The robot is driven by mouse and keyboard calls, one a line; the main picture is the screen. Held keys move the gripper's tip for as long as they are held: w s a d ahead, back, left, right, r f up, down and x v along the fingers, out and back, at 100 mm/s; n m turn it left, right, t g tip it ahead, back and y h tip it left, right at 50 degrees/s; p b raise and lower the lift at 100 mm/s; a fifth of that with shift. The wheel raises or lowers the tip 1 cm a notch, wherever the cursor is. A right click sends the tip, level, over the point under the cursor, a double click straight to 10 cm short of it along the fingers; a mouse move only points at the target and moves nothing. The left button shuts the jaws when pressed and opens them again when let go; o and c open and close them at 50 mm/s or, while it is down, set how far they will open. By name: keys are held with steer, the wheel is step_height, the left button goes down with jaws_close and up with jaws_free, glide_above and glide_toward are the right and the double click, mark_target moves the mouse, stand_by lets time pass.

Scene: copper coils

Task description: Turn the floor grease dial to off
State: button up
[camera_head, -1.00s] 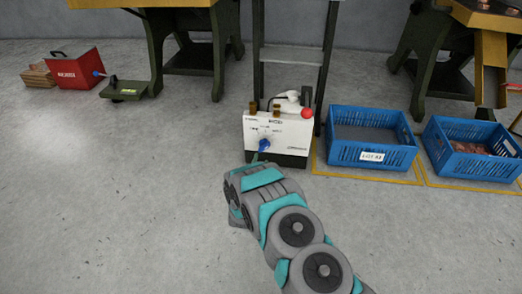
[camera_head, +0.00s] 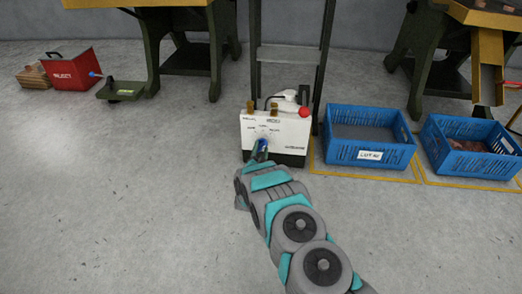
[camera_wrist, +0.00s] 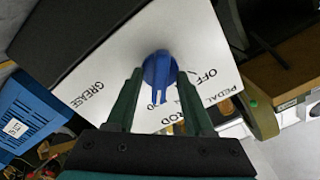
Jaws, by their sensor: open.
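The white control box (camera_head: 285,133) stands on the floor in the middle of the head view, and its white panel also fills much of the wrist view (camera_wrist: 115,68). Its blue dial (camera_wrist: 158,68) is a round knob with a raised grip, among printed labels; GREASE, OFF, PEDAL and ROD are readable. The grip points toward the bottom of the wrist view; I cannot tell which label it marks. My gripper (camera_wrist: 160,74) is open, with one dark green finger on each side of the dial. I cannot tell if they touch it. In the head view my arm partly hides the dial.
A blue crate (camera_head: 345,157) stands right of the box, with another blue crate (camera_head: 455,163) holding copper-coloured pieces beyond it. A dark stand (camera_head: 285,55) rises behind the box. A red box (camera_head: 76,75) lies far left. The floor left of my arm is clear.

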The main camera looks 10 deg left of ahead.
jaws_close()
stand_by(0.3)
steer(key=shift+n, duration=0.4)
steer(key=n+p, duration=0.1)
steer(key=n, duration=0.2)
steer(key=shift+r, duration=0.1)
steer(key=n, duration=0.4)
steer(key=shift+p, duration=0.4)
steer(key=n, duration=0.4)
steer(key=shift+n+p, duration=0.35)
steer(key=shift+n, duration=1.55)
